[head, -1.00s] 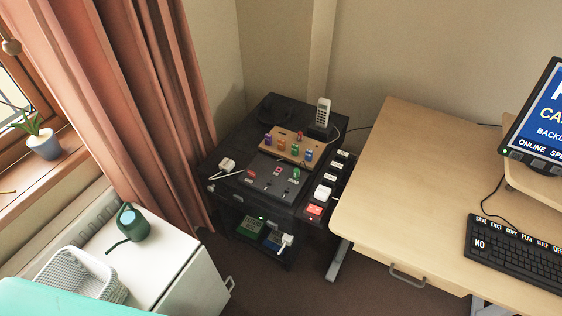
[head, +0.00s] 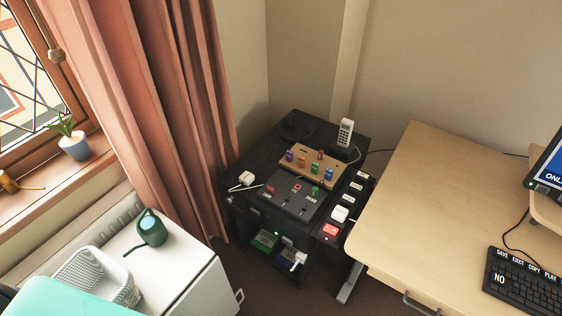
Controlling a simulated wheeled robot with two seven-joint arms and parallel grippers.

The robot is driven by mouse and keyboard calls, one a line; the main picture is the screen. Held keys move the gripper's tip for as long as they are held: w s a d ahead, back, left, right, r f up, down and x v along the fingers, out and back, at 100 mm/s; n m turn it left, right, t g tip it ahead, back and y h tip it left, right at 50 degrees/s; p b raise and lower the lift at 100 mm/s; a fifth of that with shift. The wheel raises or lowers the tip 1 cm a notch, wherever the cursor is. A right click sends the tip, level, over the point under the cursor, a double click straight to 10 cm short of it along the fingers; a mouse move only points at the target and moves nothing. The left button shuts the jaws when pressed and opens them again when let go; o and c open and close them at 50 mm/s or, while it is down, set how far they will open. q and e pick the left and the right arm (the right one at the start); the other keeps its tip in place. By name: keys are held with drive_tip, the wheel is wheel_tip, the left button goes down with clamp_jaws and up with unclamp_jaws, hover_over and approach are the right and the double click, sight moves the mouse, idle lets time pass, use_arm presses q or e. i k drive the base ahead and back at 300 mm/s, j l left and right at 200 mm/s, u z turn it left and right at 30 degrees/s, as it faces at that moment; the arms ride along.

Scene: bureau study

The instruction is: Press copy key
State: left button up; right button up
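The black keyboard (head: 525,285) lies on the wooden desk at the right edge, partly cut off. Its top row has labelled keys reading SAVE, EJECT, COPY and PLAY. The COPY key (head: 534,268) is a small labelled key in that row, third from the left. A large NO key (head: 499,279) is at the keyboard's left end. Neither of my grippers shows in the head view, so nothing is seen touching the keyboard.
The wooden desk (head: 440,200) is mostly bare left of the keyboard. A monitor (head: 548,168) stands at the right edge. A black cart (head: 252,165) carries a switch panel, wooden board and phone (head: 345,132). A white cabinet (head: 180,262) with a green watering can (head: 150,228) is lower left.

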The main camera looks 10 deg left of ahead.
sight(530, 268)
drive_tip(key=z, duration=1.8)
